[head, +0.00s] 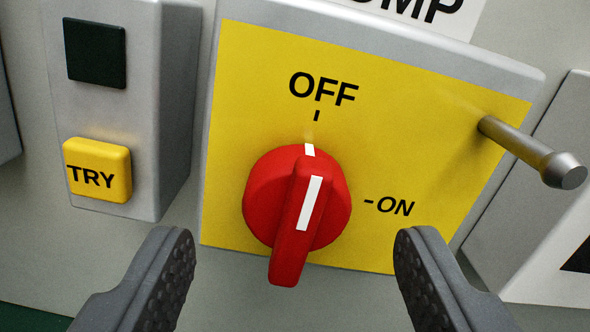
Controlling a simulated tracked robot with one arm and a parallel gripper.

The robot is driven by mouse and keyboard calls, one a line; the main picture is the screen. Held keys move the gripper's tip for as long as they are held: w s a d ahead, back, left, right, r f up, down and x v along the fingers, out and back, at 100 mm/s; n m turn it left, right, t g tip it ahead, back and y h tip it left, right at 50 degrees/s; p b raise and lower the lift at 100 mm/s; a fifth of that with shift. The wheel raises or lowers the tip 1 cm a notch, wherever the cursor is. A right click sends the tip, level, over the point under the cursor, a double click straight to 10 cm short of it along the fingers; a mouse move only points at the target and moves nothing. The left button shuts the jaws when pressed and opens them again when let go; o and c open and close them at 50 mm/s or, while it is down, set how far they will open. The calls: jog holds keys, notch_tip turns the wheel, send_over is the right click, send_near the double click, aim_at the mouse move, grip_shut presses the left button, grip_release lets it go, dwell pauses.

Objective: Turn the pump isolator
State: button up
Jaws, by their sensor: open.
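The pump isolator is a red rotary knob (265,212) on a yellow plate (250,70). Its raised grip bar carries a white stripe, and a white mark on the knob's top edge lines up with the tick under OFF. ON is printed to the knob's right. My gripper (295,260) is open, with one dark padded finger at the lower left of the knob and the other at its lower right. Neither finger appears to touch the knob, and nothing is between them except the view of the knob's lower end.
A metal peg (530,152) sticks out from the plate's right side, near the right finger's upper right. A grey box (150,110) at left carries a dark square (95,53) and a yellow TRY button (98,170). Another grey box (535,215) stands at the right edge.

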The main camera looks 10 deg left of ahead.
aim_at(297, 212)
jog(key=shift+x, duration=1.35)
jog(key=shift+r, duration=0.1)
jog(key=c, duration=1)
